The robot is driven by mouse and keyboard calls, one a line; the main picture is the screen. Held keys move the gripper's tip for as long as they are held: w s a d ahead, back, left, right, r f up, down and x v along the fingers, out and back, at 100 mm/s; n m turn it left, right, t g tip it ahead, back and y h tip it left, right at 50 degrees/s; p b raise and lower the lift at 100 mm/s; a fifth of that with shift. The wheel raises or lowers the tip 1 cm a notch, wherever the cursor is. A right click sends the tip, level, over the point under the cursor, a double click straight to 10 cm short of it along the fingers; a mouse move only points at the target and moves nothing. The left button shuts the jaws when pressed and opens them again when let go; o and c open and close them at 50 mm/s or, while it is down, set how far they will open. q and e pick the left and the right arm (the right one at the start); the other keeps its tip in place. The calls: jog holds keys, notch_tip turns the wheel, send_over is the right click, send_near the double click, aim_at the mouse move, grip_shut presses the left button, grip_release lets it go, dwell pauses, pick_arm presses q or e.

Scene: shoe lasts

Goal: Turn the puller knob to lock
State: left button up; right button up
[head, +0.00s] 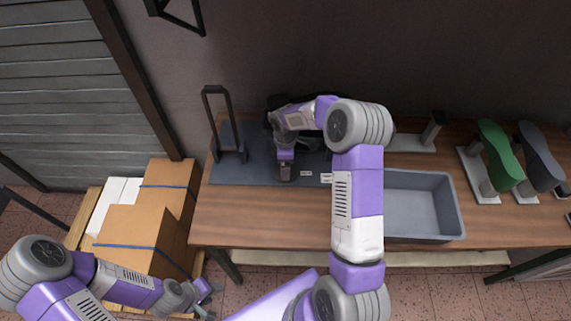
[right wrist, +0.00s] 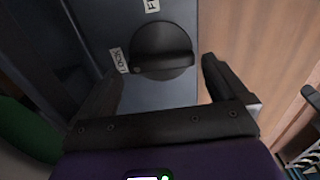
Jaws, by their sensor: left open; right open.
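The puller's dark grey base plate (head: 245,170) lies on the left part of the table, with an upright black handle frame (head: 225,120). The round black knob (right wrist: 163,48) shows in the right wrist view, with a raised ridge across it. A small pale dot at the ridge's left end lies beside the white label reading LOCK (right wrist: 119,60). A second label (right wrist: 151,5), partly cut off, sits above. My right gripper (right wrist: 160,82) is open, its fingers on either side of the knob's near side, not visibly touching it. My left gripper (head: 208,295) is open and empty, low in front of the table.
A grey bin (head: 455,208) stands to the right of my right arm. Green (head: 500,155) and grey (head: 540,158) shoe lasts on stands are at the table's right end. Cardboard boxes (head: 135,230) are stacked left of the table. The table front left is clear.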

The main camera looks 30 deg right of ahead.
notch_tip(320, 180, up, 6)
jog(key=shift+f, duration=0.1)
dwell(0.5)
